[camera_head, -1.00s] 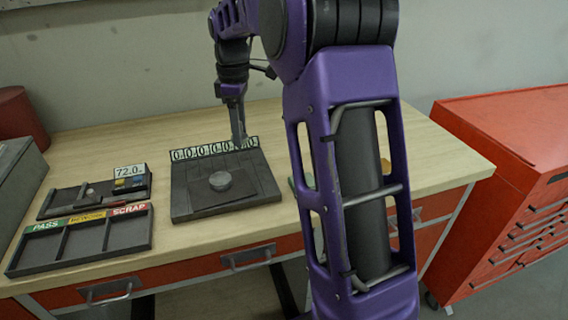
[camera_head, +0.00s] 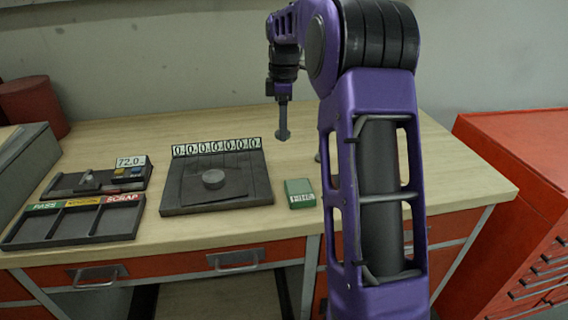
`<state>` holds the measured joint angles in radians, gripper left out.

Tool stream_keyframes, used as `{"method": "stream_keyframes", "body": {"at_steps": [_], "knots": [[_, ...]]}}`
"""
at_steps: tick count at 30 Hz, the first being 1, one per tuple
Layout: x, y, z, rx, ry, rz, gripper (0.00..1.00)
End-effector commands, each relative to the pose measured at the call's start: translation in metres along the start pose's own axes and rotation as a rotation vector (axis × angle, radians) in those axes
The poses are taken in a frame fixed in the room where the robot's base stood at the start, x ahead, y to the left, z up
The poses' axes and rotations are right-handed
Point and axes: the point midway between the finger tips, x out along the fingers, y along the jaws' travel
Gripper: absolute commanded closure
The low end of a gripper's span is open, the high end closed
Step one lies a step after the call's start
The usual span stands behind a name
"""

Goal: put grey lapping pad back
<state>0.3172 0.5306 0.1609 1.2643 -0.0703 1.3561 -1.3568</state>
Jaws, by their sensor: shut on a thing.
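My gripper (camera_head: 282,133) hangs pointing down over the table, to the right of the dark plate stand. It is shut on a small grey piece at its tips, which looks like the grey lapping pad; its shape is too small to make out. The dark plate stand (camera_head: 255,193) has a row of white round-marked tags (camera_head: 216,147) along its back edge.
A green box (camera_head: 300,193) sits right of the stand. At left are a gauge reading 72.0 (camera_head: 130,162) and a PASS/REWORK/SCRAP tray (camera_head: 72,226). A red cylinder (camera_head: 33,106) stands behind. A red tool cabinet (camera_head: 530,160) is at right. The table's back middle is clear.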

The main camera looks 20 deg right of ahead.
Motion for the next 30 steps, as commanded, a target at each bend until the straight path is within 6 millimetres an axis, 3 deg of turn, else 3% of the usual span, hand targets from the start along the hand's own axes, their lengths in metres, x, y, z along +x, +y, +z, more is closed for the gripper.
{"method": "stream_keyframes", "body": {"at_steps": [1,6,13,18,30], "knots": [[0.014,-0.001,0.001,0.000,-0.001,-0.004,1.00],[0.043,0.000,0.001,0.000,0.000,-0.002,1.00],[0.061,0.000,0.001,0.000,0.000,-0.002,1.00],[0.086,0.000,0.001,0.000,0.000,-0.002,1.00],[0.092,0.000,0.001,0.001,0.000,0.000,1.00]]}}
